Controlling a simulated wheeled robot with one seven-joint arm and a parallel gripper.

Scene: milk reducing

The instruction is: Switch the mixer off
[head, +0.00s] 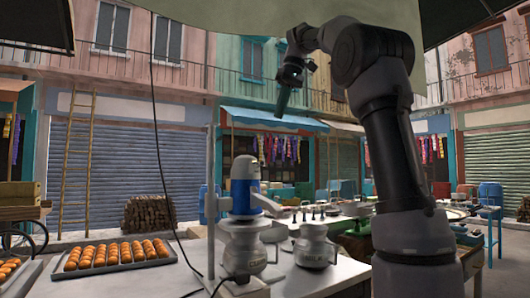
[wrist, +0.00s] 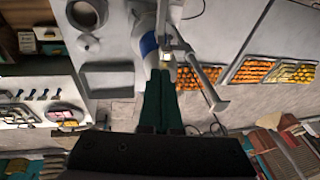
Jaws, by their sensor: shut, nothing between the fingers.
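The mixer (head: 243,190) has a white and blue body and stands upright over a metal pot (head: 243,250) on the near table. It also shows in the wrist view (wrist: 148,45), just beyond my fingertips. My gripper (head: 282,110) hangs in the air, above and to the right of the mixer, with its fingers pointing down. In the wrist view its green fingers (wrist: 160,75) lie together, shut and empty. The fingers overlap the mixer's near part there, and I cannot tell the gap between them. The mixer's switch is not clear in either view.
A metal pot marked milk (head: 314,246) stands right of the mixer. A tray of orange sweets (head: 112,268) lies left. A black cable (head: 157,130) hangs down past the mixer's left. Tables with wares (head: 345,210) stand behind. The air around my gripper is clear.

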